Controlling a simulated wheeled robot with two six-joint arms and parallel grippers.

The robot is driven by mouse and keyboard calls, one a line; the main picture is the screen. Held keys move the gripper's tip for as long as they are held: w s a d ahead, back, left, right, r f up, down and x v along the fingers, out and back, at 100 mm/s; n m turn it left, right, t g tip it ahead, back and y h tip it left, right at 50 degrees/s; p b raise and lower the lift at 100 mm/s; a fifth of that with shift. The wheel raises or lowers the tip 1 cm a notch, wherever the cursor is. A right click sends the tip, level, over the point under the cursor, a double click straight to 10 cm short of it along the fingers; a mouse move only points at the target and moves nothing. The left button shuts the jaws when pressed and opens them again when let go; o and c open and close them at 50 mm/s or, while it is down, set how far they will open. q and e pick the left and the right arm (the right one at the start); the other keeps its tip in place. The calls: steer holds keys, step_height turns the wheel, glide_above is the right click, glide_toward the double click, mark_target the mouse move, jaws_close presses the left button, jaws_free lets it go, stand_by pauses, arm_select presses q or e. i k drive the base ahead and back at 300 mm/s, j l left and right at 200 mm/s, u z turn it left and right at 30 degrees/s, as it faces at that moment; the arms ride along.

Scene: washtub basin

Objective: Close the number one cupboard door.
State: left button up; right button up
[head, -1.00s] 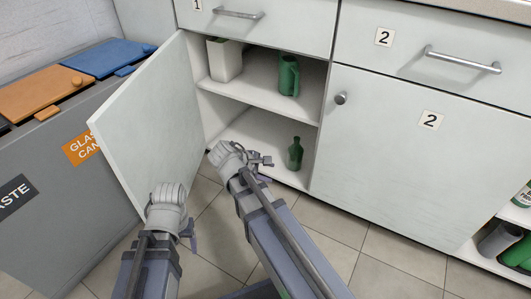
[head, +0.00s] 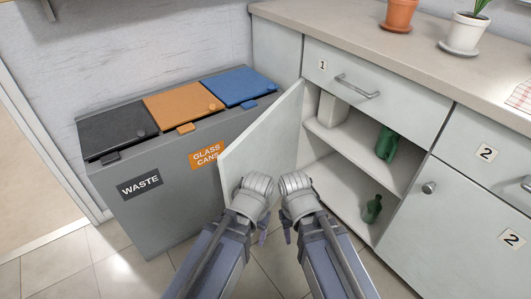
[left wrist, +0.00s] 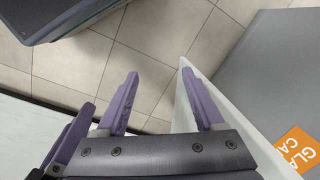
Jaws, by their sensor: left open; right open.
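The number one cupboard door (head: 265,140) is a plain white panel. It stands wide open, swung out to the left of the cupboard (head: 345,190). My left gripper (head: 262,236) is low, in front of the door's lower part. In the left wrist view its purple fingers (left wrist: 160,85) are spread, with the door's edge (left wrist: 181,115) between or just beyond them; contact cannot be told. My right gripper (head: 288,230) is beside the left one, in front of the cupboard opening. It is open, its fingers mostly hidden behind the wrist.
A grey bin unit (head: 140,215) with black, orange and blue lids stands left of the door. Green vessels stand on the cupboard's upper shelf (head: 360,150) and lower floor. The drawer marked 1 (head: 385,85) is shut above. Tiled floor (head: 125,245) is clear in front.

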mark_target(269, 146)
steer(key=j+z, duration=0.1)
steer(key=z, duration=0.4)
steer(key=j+z, duration=0.3)
steer(key=j, duration=0.25)
steer(key=k+j+z, duration=0.1)
steer(key=j+z, duration=0.2)
steer(key=j, duration=0.2)
steer(key=k+j, duration=0.1)
steer(key=j, duration=0.65)
steer(key=k+j+z, duration=0.1)
steer(key=j, duration=0.25)
steer(key=k+j, duration=0.15)
steer(key=j, duration=0.2)
